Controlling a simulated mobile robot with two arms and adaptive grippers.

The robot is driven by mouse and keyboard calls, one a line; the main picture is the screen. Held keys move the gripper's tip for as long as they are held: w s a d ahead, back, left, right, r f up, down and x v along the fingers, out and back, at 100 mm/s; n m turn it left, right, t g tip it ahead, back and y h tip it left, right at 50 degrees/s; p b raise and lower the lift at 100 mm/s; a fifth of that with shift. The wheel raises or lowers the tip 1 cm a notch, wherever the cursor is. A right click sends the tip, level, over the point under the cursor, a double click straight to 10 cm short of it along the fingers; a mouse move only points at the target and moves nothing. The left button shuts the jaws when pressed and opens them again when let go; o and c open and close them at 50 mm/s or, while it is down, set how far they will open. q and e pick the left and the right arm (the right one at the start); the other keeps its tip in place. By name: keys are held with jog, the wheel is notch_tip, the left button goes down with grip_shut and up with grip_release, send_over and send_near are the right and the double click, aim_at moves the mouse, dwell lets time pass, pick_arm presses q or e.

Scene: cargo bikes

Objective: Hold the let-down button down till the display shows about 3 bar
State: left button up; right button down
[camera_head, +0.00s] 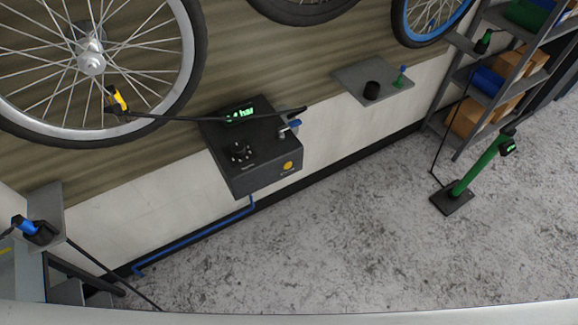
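A dark grey inflator box (262,170) is mounted on the wall in the middle of the view. Its green display (240,114) ends in "4 bar"; the leading digit is not clear to me. A round orange-yellow button (287,166) is on the box's front, perhaps the let-down button; the small label by it is unreadable. A black hose (190,119) runs across the box to a yellow chuck (117,98) at the rim of the spoked wheel (92,60). Neither of my grippers is in view, and nothing touches the button.
The box also carries a black knob (238,151) and a blue-handled lever (292,125). A small shelf (350,76) holds a black cup and a green item. A green floor pump (475,168) and a rack (510,75) stand right. The floor below the box is clear.

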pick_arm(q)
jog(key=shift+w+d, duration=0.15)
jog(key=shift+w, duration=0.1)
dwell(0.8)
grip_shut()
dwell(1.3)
